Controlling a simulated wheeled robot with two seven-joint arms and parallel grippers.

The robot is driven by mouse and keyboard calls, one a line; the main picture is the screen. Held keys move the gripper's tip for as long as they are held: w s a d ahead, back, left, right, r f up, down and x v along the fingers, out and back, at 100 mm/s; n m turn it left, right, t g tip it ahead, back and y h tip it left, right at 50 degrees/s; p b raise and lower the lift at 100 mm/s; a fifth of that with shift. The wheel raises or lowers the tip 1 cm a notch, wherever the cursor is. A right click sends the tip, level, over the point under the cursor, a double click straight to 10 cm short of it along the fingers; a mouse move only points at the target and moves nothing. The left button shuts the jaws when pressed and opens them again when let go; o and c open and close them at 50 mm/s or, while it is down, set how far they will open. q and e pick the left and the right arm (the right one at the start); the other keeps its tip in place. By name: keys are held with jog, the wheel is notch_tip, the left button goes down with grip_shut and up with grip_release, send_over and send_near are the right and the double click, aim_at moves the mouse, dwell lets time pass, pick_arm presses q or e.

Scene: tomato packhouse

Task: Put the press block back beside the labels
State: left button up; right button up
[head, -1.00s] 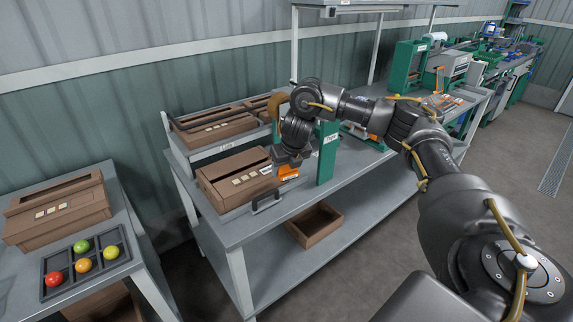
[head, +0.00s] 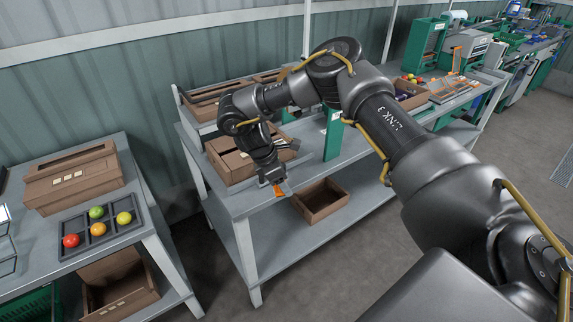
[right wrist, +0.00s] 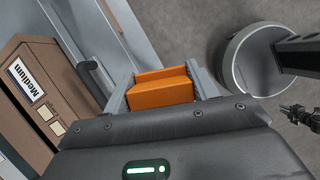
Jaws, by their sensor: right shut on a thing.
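The press block, seen as an orange block (right wrist: 160,92), is between the fingers of my right gripper (head: 277,185). The gripper is shut on it, and the block hangs near the front edge of the middle bench, in front of a brown carton. It also shows small in the head view (head: 281,190). Small cream squares, perhaps the labels, lie on the carton and show in the right wrist view (right wrist: 57,128); my arm partly hides the carton in the head view. My left gripper is in neither view.
The brown carton (right wrist: 28,125) bears a white "Medium" sign (right wrist: 27,80). A green post (head: 333,138) stands right of my gripper. An open brown box (head: 322,203) is on the lower shelf. A dark tray (head: 97,243) with several tomatoes sits on the left table. Floor lies beyond the bench edge.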

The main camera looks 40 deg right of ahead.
jog(key=s+a+f+m+g+y, duration=0.1)
jog(key=s+a+f+m, duration=0.1)
jog(key=s+a+m, duration=0.2)
jog(key=s+a+f+m+g+y, duration=0.1)
jog(key=s+a+f+m+y, duration=0.1)
jog(key=s, duration=0.7)
jog(key=s+a+f+m+g+y, duration=0.1)
jog(key=s+a+f+m, duration=0.3)
jog(key=s+a+m, duration=0.2)
jog(key=shift+s+a+f+m, duration=0.25)
jog(key=shift+s+m, duration=0.15)
jog(key=shift+m, duration=0.7)
